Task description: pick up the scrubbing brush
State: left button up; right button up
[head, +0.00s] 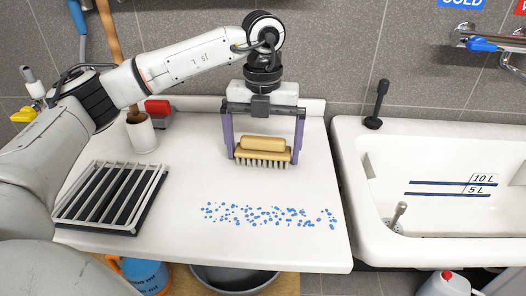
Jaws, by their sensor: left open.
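The scrubbing brush (263,157) has a tan wooden body with a raised grip on top and pale bristles below. It is at the back middle of the white counter in the head view. My left gripper (264,150) points down over it, with one purple finger at each end of the brush. The jaws are open around the brush. I cannot tell whether either finger touches it. The bristles appear to rest on the counter. My right gripper is not in view.
A slatted rack (110,197) lies at the left of the white counter (200,245). A white cup (142,134) with a wooden handle and a red-and-grey block (159,113) stand behind. Blue bits (270,214) are scattered in front. A white sink (440,160) is at the right.

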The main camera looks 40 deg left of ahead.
aim_at(262, 138)
pick_arm(q)
jog(key=c, duration=0.8)
jog(key=shift+o, duration=0.2)
notch_tip(262, 138, up, 10)
jog(key=shift+r+p, duration=0.1)
jog(key=shift+p, duration=0.25)
jog(key=o, duration=0.5)
jog(key=c, duration=0.4)
jog(key=shift+s, duration=0.1)
